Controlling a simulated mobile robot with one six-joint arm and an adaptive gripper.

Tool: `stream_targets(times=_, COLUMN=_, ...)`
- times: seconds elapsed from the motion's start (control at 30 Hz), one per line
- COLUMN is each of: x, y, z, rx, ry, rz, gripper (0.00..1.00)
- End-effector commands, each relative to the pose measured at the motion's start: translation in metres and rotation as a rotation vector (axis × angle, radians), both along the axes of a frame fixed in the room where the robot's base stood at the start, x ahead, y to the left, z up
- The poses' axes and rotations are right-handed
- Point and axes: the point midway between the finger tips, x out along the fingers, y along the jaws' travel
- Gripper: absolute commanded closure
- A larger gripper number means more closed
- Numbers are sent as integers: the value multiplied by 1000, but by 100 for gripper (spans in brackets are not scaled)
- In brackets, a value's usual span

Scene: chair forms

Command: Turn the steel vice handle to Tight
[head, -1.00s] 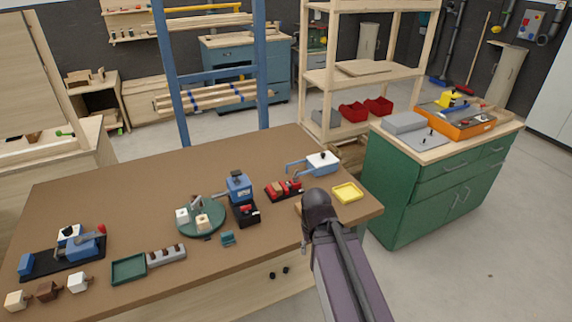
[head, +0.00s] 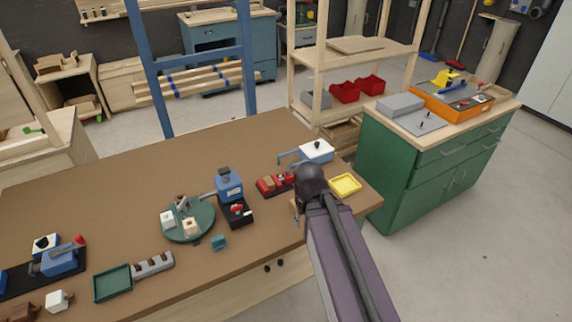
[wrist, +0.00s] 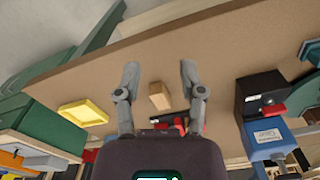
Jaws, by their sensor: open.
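No part reads clearly as the steel vice handle or a Tight mark. A blue clamp-like device (head: 60,262) with a grey bar and red knob sits on a black base at the table's left. A blue upright device (head: 229,187) with a grey lever stands mid-table; it also shows in the wrist view (wrist: 266,136), its label too small to read surely. My gripper (wrist: 159,72) is open and empty, fingers spread above the brown table (head: 130,165). A small wooden block (wrist: 159,97) appears between the fingers, not gripped. In the head view my arm hides most of the gripper.
A yellow tray (head: 345,185), a red fixture (head: 274,184) and a white-and-blue box (head: 316,151) lie near my arm. A round green plate (head: 189,222) holds white blocks. A green cabinet (head: 410,165) stands at the table's right. The table's back left is clear.

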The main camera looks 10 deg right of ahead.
Motion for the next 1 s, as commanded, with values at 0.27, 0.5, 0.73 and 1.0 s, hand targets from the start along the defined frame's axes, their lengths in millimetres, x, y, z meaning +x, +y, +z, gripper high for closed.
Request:
stream_targets(times=0.27, x=3, y=0, z=1, rx=0, ry=0, rz=-2, gripper=49)
stream_targets(times=0.5, x=38, y=0, z=16, rx=0, ry=0, rz=-45, gripper=49)
stream_targets(times=0.73, x=116, y=-3, z=47, rx=0, ry=0, rz=-153, gripper=49)
stream_targets(times=1.0, x=222, y=-3, z=86, rx=0, ry=0, rz=-307, gripper=49)
